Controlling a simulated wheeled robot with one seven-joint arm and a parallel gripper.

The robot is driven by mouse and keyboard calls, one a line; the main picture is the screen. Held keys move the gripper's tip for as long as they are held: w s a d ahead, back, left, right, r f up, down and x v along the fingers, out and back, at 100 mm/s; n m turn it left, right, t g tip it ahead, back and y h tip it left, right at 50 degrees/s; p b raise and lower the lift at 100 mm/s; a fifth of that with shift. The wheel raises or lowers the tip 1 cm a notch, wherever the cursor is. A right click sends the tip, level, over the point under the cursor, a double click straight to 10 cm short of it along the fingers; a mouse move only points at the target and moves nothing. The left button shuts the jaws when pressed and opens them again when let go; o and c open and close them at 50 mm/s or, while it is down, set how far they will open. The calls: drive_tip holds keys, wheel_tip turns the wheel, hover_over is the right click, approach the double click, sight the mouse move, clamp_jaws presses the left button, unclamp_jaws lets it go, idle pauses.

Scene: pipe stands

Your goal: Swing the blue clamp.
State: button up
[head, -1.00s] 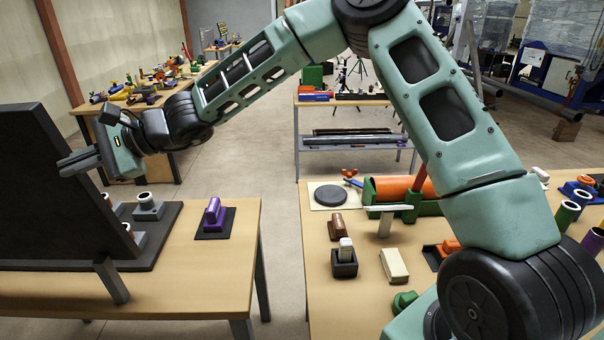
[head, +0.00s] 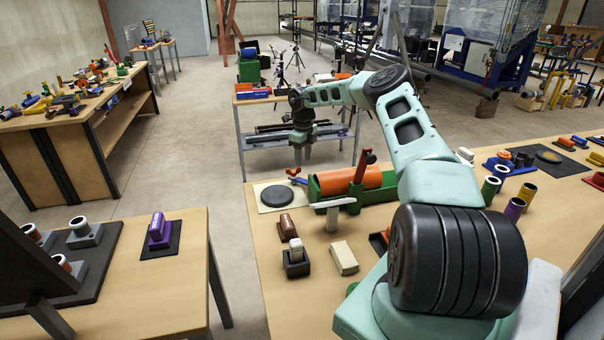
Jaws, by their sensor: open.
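The small blue clamp (head: 301,182) is at the back left of the right-hand table, with an orange knob (head: 292,172) beside it. It lies close to a dark round disc (head: 283,195) on a pale square plate (head: 264,204). My gripper (head: 300,160) is open and empty, pointing down. In the picture it is just above the blue clamp. I cannot tell its exact height or distance from the clamp, and the fingers are small and hard to make out.
A white T-shaped piece (head: 333,206) is in front. Left is another table with a purple part (head: 158,230). A floor gap separates the two tables.

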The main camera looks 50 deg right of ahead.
sight(303, 180)
drive_tip(key=f+p, duration=0.1)
drive_tip(key=f, duration=0.3)
drive_tip(key=f+p, duration=0.1)
drive_tip(key=f, duration=0.3)
drive_tip(key=shift+w+d+f, duration=0.15)
drive_tip(key=shift+w+f, duration=0.05)
clamp_jaws()
